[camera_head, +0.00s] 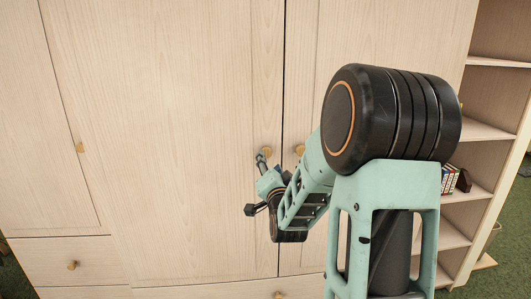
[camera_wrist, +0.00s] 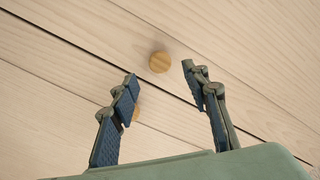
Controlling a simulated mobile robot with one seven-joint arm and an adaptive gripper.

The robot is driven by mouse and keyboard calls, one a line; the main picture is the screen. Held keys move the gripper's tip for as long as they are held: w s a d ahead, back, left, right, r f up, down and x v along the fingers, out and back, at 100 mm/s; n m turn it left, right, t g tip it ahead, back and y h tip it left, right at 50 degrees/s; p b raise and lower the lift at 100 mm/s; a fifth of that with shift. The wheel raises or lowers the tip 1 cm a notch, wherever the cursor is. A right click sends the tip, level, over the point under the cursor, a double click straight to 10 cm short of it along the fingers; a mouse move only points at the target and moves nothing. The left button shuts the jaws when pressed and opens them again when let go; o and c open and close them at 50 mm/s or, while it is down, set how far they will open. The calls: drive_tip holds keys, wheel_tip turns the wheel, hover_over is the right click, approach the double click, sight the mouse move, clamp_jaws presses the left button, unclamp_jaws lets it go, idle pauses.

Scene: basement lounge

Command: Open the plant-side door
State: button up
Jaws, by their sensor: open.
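A pale wood wardrobe has two tall doors meeting at a dark vertical seam. The left door (camera_head: 165,120) has a round wooden knob (camera_head: 267,151) beside the seam. The right door (camera_head: 303,65) has its own knob (camera_head: 300,149), partly beside my arm. My gripper (camera_head: 262,158) is open, with its fingertips close to the left door's knob. In the wrist view, one knob (camera_wrist: 160,62) shows in the gap between the spread fingertips. A second knob (camera_wrist: 136,112) is partly hidden behind the left finger. Both doors look shut. No plant is clearly visible.
Another door (camera_head: 40,120) with a knob (camera_head: 80,147) is at the far left. A drawer (camera_head: 45,262) with a knob (camera_head: 72,265) sits below it. An open shelf (camera_head: 485,130) with several books (camera_head: 452,180) stands at right. Green floor shows at the lower left.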

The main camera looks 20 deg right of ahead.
sight(267, 154)
drive_tip(key=p+x, duration=0.1)
drive_tip(key=x, duration=0.7)
drive_tip(key=shift+w+f+p, duration=0.1)
drive_tip(key=shift+p, duration=0.2)
clamp_jaws()
